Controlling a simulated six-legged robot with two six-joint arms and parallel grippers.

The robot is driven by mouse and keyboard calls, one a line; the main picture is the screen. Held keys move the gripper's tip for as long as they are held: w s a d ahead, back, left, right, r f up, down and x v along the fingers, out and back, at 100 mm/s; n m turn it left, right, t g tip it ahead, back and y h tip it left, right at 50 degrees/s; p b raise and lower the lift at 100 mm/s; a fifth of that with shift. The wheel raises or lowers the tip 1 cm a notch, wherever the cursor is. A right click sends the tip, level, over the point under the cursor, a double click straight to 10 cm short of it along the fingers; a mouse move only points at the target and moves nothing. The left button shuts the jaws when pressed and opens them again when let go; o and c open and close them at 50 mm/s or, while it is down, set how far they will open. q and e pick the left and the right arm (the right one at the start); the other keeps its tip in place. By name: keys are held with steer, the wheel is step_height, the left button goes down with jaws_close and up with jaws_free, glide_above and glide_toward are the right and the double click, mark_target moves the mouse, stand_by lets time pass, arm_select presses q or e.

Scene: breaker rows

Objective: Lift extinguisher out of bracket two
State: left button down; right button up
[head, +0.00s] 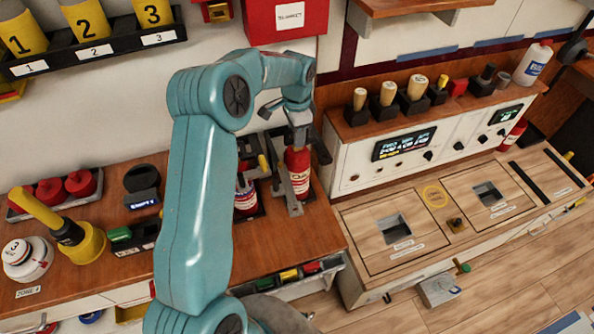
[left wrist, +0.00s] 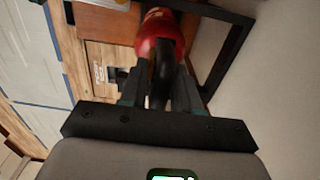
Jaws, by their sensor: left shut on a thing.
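A red extinguisher (head: 298,172) with a white label stands upright in a dark bracket at the back of the wooden counter. My left gripper (head: 296,142) reaches down over its top and is shut on it. In the left wrist view, the fingers (left wrist: 160,88) close around the black handle at the top of the red extinguisher (left wrist: 156,30). A second red extinguisher (head: 243,200) stands to the left, partly hidden by my arm. The bracket numbers cannot be read. I cannot tell whether the held extinguisher is clear of its bracket. My right gripper is not in view.
A white control console (head: 400,150) stands close on the right. A red box (head: 285,18) hangs on the wall above. A yellow-handled tool (head: 70,230), red-topped items and a round white device (head: 25,258) crowd the counter's left. Floor shows at lower right.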

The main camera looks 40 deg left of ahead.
arm_select(q)
steer(key=shift+w+r, duration=0.1)
steer(key=shift+w, duration=0.1)
stand_by(0.3)
steer(key=shift+r, duration=0.15)
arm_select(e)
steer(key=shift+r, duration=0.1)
